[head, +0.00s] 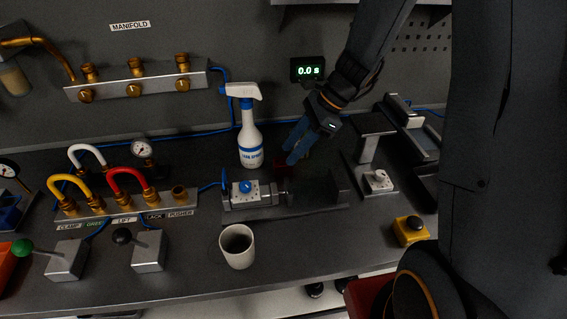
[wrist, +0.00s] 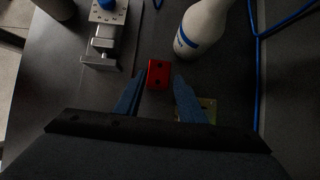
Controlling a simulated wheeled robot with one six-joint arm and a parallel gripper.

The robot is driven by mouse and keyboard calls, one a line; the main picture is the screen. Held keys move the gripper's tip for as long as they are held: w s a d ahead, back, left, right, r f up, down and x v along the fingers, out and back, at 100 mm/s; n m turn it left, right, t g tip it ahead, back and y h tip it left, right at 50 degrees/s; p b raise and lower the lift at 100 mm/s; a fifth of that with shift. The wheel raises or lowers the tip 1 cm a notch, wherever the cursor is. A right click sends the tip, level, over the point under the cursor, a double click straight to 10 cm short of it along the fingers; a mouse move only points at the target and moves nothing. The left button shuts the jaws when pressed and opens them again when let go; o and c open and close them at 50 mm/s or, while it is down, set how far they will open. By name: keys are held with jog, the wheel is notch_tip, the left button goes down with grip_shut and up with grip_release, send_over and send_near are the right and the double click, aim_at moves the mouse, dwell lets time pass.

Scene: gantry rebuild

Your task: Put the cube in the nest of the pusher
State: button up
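The red cube (wrist: 159,74), with dark dots on its faces, lies on the dark bench in the wrist view. It shows dimly in the head view (head: 283,168), behind the pusher. My gripper (head: 291,158) points down at it with its blue fingers. In the wrist view my gripper (wrist: 158,76) is open, one finger on each side of the cube, with gaps visible. The pusher (head: 240,198) is a silver block with a blue knob and a short rod facing a dark bed. It also shows in the wrist view (wrist: 104,40). Its nest is too dark to make out.
A spray bottle (head: 250,140) stands close left of my gripper. A white cup (head: 237,247) stands in front of the pusher. Levers (head: 149,250) and a hose manifold (head: 125,203) fill the left. A yellow button box (head: 410,231) is at right.

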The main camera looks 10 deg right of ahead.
aim_at(284, 160)
jog(key=p+x, duration=0.1)
jog(key=x, duration=0.3)
jog(key=shift+s+r+p, duration=0.1)
jog(key=shift+s+p, duration=0.1)
jog(key=shift+p, duration=0.15)
jog(key=shift+a+f, duration=0.25)
jog(key=shift+f, duration=0.4)
grip_shut()
jog(key=shift+w+r, duration=0.1)
